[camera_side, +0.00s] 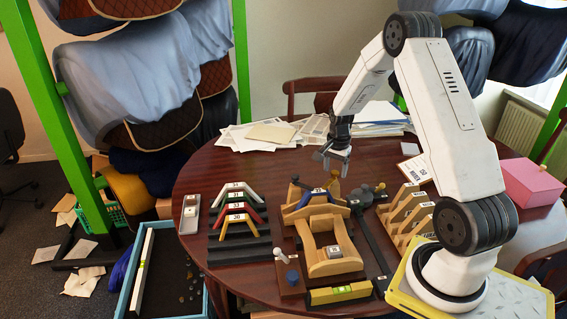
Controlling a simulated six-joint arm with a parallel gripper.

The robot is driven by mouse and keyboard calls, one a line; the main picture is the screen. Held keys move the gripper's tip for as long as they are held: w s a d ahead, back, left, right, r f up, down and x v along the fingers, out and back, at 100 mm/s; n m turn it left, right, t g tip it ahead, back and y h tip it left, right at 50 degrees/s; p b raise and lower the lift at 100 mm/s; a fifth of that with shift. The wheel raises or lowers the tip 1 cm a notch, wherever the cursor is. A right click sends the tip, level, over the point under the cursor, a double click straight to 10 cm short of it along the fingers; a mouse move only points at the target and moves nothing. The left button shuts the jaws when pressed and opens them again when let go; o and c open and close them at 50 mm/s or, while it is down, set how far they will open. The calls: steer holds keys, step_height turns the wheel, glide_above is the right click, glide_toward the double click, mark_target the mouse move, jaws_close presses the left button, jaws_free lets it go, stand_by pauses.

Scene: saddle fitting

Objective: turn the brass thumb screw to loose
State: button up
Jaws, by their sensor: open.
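My gripper (332,163) is open and hangs above the back of the wooden saddle fixture (325,222), with nothing seen between its fingers. A small brass-coloured piece (335,174) shows just under the fingers at the back of the fixture. It may be the brass thumb screw, but it is too small to be sure, and its setting cannot be read. I cannot tell whether the fingers touch it.
Left of the fixture is a rack of white, red, green and yellow angled pieces (237,218). A dark bar with a round knob (366,195) and wooden stands (408,215) are on the right. A yellow level (338,293) lies in front. Papers (262,135) cover the table's back.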

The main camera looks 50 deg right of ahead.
steer(key=shift+f, duration=0.2)
jaws_close()
